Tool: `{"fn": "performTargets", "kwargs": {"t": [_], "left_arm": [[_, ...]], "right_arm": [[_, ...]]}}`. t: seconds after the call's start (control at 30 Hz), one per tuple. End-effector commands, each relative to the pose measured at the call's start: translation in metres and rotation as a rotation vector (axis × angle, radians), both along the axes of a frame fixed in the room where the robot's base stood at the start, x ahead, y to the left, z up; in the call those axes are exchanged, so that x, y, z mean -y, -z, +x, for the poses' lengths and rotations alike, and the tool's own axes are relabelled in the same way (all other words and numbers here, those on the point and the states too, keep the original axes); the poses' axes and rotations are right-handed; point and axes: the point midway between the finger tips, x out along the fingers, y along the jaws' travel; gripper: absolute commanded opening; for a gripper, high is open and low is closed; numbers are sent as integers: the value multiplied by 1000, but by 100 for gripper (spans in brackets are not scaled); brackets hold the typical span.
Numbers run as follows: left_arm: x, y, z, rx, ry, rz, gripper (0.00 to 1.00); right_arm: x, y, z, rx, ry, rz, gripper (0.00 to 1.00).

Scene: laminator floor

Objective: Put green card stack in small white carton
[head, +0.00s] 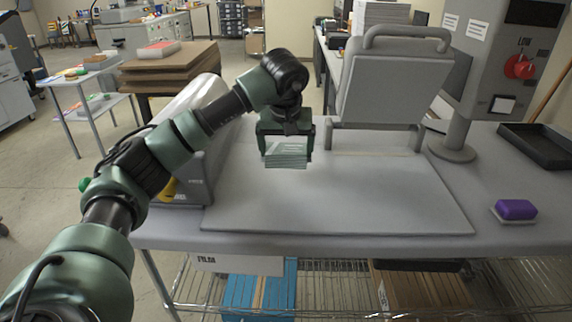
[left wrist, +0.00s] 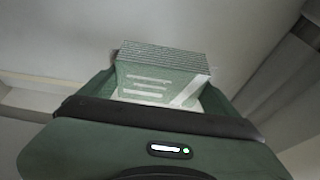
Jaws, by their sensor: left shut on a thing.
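My left gripper (head: 285,150) is shut on the green card stack (head: 286,154), holding it above the grey mat (head: 330,200) on the table. The stack is pale green with white markings. In the left wrist view the card stack (left wrist: 160,75) sits between the fingers of the left gripper (left wrist: 160,90), its layered edge facing away from the gripper body. I cannot make out a small white carton for certain in either view. My right gripper is not in view.
A grey machine (head: 190,140) stands left of the mat, and a grey press with a handle (head: 390,85) stands behind it. A purple block (head: 515,209) and a black tray (head: 540,144) are at right. The mat's front and right parts are clear.

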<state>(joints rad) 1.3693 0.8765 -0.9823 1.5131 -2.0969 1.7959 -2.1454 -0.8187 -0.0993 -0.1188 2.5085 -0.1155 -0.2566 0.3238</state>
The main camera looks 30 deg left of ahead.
Motion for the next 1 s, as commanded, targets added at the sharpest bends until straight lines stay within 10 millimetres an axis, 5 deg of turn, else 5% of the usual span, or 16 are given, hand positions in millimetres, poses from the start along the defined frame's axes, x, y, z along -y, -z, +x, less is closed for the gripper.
{"fn": "performTargets", "kwargs": {"t": [0.47, 0.83, 0.87, 1.0], "left_arm": [[0, 49, 0, 0, 0, 0, 36], [0, 54, 0, 1, 0, 0, 36], [0, 54, 0, 1, 0, 1, 96], [0, 53, 0, 0, 0, 0, 100]], "right_arm": [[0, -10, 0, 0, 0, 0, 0], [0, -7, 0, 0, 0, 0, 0], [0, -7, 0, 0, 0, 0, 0], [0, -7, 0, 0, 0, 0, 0]]}}
